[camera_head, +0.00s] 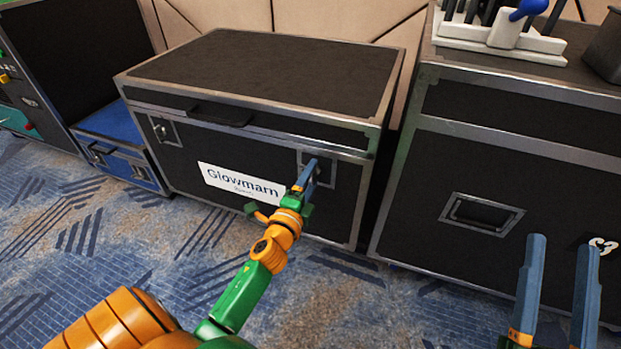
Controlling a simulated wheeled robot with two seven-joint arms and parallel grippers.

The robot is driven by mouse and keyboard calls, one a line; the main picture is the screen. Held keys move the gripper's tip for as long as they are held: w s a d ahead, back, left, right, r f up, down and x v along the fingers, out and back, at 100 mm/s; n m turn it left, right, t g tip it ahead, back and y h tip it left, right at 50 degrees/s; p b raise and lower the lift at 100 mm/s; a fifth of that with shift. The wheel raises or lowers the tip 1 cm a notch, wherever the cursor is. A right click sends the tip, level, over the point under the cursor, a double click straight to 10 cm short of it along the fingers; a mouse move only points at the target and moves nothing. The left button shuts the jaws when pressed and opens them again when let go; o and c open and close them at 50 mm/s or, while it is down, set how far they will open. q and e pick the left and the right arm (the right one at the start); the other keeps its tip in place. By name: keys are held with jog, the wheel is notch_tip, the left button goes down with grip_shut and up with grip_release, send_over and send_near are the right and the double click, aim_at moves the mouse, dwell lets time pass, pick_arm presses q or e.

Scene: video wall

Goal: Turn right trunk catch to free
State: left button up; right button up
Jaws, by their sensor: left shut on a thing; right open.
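A black trunk (270,68) with metal edges stands closed in the middle, with a white "Glowmarn" label (240,183) on its front. The right trunk catch (326,172) sits in a metal plate on the front, right of the label. My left gripper (310,170) is shut at this catch, and its fingers partly hide it. The catch's turn angle cannot be made out. The left trunk catch (162,130) is in clear view on the front's left side. My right gripper (559,270) is open and empty at the lower right, in front of another black case.
A large black case (470,170) with a recessed handle (482,214) stands close on the right, a narrow gap away. A white rack with a blue-handled item (505,32) is on top. A blue case (118,140) stands at left. Patterned carpet (120,240) is free in front.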

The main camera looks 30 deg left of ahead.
dwell(0.3)
pick_arm(q)
jog(key=o, duration=1.4)
jog(key=shift+p+v, duration=0.5)
jog(key=shift+v, duration=3.1)
pick_arm(e)
notch_tip(320, 180, down, 6)
jog(key=w+g+h, duration=0.1)
jog(key=w+g, duration=0.1)
jog(key=g, duration=0.1)
jog(key=shift+w+d+m+h, duration=0.15)
jog(key=shift+w+m+h, duration=0.15)
jog(key=shift+h, duration=0.1)
pick_arm(q)
jog(key=shift+a, duration=0.1)
pick_arm(e)
jog(key=shift+g, duration=0.3)
